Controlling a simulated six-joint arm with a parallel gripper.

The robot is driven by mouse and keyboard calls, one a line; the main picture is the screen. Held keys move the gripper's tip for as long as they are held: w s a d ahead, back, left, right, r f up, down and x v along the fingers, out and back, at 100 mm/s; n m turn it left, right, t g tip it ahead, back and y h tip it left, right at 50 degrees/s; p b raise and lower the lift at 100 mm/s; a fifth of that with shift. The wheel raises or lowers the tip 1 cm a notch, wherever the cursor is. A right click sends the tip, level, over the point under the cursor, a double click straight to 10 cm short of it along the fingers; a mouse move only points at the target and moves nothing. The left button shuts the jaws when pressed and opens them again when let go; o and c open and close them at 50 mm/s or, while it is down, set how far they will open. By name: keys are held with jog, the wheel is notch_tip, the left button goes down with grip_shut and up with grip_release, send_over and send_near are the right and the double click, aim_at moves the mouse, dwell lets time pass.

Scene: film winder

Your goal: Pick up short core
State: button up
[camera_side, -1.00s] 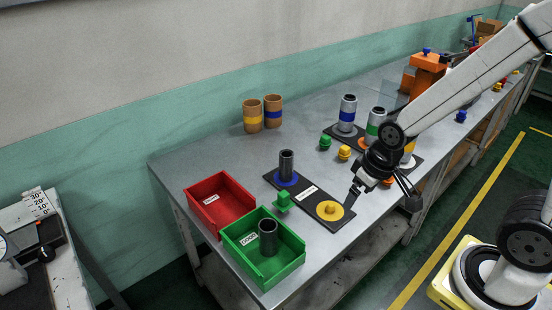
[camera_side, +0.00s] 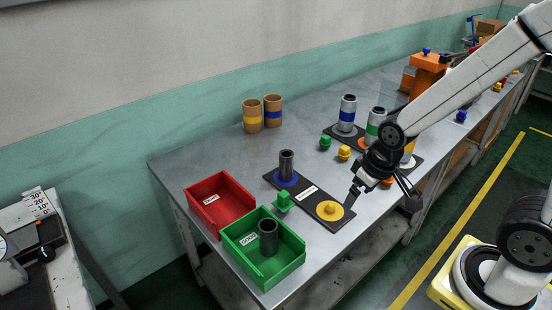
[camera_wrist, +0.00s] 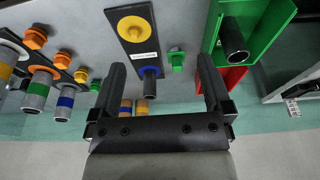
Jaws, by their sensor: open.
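A dark tube core (camera_side: 286,165) stands upright on the blue disc of a black plate (camera_side: 309,194); it also shows in the wrist view (camera_wrist: 150,86). A second dark core (camera_side: 268,238) stands in the green bin (camera_side: 290,268), and shows in the wrist view (camera_wrist: 234,40). Two brown cores, one yellow-banded (camera_side: 252,117) and one blue-banded (camera_side: 273,111), stand at the back. I cannot tell which is the short core. My gripper (camera_side: 382,202) is open and empty, to the right of the plate's yellow disc (camera_side: 330,210). In the wrist view, its fingers (camera_wrist: 161,65) are spread wide.
A red bin (camera_side: 220,205) stands behind the green bin. A green part (camera_side: 283,201) sits beside the plate. Banded grey cylinders (camera_side: 347,115) stand on another plate behind my gripper, near small green (camera_side: 325,143) and yellow (camera_side: 345,153) parts.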

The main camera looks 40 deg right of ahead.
jog(key=m+t+y, duration=0.8)
jog(key=m+t, duration=0.1)
jog(key=m, duration=2)
send_near(286, 166)
jog(key=w+r, duration=0.1)
jog(key=w, duration=0.2)
jog(key=shift+x, duration=3.9)
jog(key=shift+w+d+r, duration=0.1)
jog(key=shift+w+d, duration=0.05)
jog(key=shift+d, duration=0.05)
jog(key=c, duration=1.3)
